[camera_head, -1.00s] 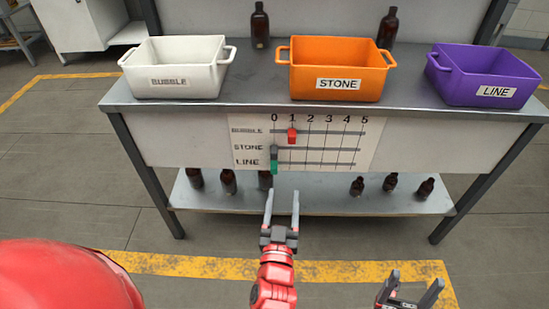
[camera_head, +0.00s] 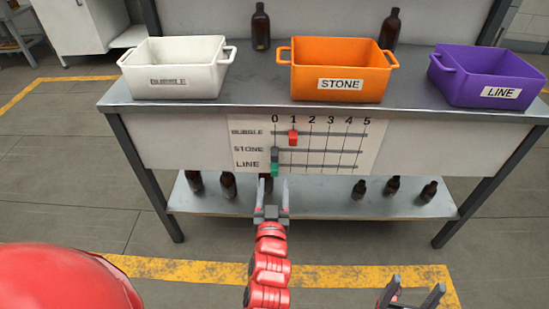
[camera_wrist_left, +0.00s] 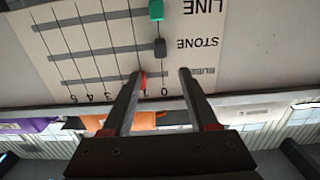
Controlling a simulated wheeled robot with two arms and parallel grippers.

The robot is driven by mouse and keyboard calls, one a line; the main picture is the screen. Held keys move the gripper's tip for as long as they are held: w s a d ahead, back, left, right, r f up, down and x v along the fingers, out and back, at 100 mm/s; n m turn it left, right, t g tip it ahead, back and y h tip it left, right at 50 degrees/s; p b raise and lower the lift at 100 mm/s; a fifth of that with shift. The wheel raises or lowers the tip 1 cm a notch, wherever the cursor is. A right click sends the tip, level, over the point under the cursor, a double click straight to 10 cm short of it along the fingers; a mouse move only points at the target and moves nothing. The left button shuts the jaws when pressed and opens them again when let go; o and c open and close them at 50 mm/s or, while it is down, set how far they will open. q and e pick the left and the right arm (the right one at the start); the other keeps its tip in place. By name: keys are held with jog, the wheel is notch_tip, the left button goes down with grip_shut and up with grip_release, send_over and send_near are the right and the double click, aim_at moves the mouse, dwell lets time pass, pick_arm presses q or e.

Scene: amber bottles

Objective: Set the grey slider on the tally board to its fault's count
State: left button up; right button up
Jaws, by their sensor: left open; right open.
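The tally board (camera_head: 375,165) is a white panel on the front of the bench, with rows BUBBLE, STONE and LINE and columns 0 to 5. The grey slider (camera_head: 275,152) is on the STONE row at 0; it also shows in the left wrist view (camera_wrist_left: 160,47). The red slider (camera_head: 293,138) is on BUBBLE at 1. The green slider (camera_head: 275,169) is on LINE at 0. My left gripper (camera_head: 271,184) is open and empty, below the board in the head view. In the wrist view its fingertips (camera_wrist_left: 160,73) flank the grey slider's column, apart from it. My right gripper (camera_head: 418,285) is open and empty.
A white BUBBLE bin (camera_head: 190,55), an orange STONE bin (camera_head: 340,65) and a purple LINE bin (camera_head: 470,75) stand on the bench top. Two bottles stand behind them. Several amber bottles stand on the lower shelf (camera_head: 320,204), left and right.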

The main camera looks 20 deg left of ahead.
aim_at(275, 157)
pick_arm(q)
jog(key=x, duration=1.1)
jog(key=shift+b, duration=0.4)
jog(key=shift+s, duration=0.1)
grip_shut()
dwell(0.6)
